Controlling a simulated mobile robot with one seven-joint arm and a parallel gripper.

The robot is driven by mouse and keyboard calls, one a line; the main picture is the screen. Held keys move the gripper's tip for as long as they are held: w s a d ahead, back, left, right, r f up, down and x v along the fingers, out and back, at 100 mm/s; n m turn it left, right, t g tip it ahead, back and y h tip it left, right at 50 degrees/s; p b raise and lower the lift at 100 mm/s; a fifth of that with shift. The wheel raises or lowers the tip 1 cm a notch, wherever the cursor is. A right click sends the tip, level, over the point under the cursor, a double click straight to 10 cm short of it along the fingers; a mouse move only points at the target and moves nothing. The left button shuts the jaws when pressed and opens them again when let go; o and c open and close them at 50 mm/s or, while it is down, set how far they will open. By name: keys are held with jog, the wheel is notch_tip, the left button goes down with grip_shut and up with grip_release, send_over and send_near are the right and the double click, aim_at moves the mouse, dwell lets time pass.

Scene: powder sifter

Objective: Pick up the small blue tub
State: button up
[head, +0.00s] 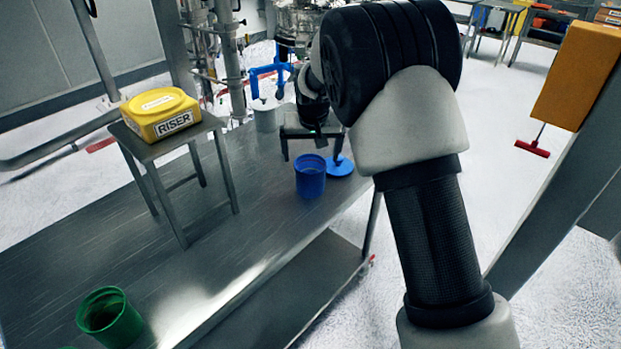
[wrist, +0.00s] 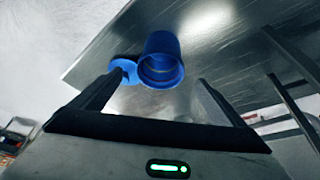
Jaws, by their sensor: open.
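The small blue tub (head: 310,177) stands upright on the metal table near its right end in the head view. In the wrist view the blue tub (wrist: 161,62) is seen with its open mouth toward the camera, ahead of the fingertips and roughly between them. My gripper (head: 309,145) is open and empty, above and just behind the tub in the head view. In the wrist view my gripper (wrist: 155,88) shows its two fingers spread on either side. No contact with the tub is visible.
A blue disc (head: 340,165) lies beside the tub, near the table (head: 215,255) edge. A green tub (head: 110,317) stands at the front left. A yellow box marked RISER (head: 160,114) sits on a small stand (head: 175,148). A blue pipe frame (head: 268,70) stands behind. The middle of the table is clear.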

aim_at(310, 163)
jog(key=x, duration=0.7)
jog(key=shift+w+a+f+p, duration=0.1)
jog(key=shift+w+f+p, duration=0.15)
jog(key=shift+w+p, duration=0.15)
jog(key=c, duration=1.5)
jog(key=shift+r, duration=0.15)
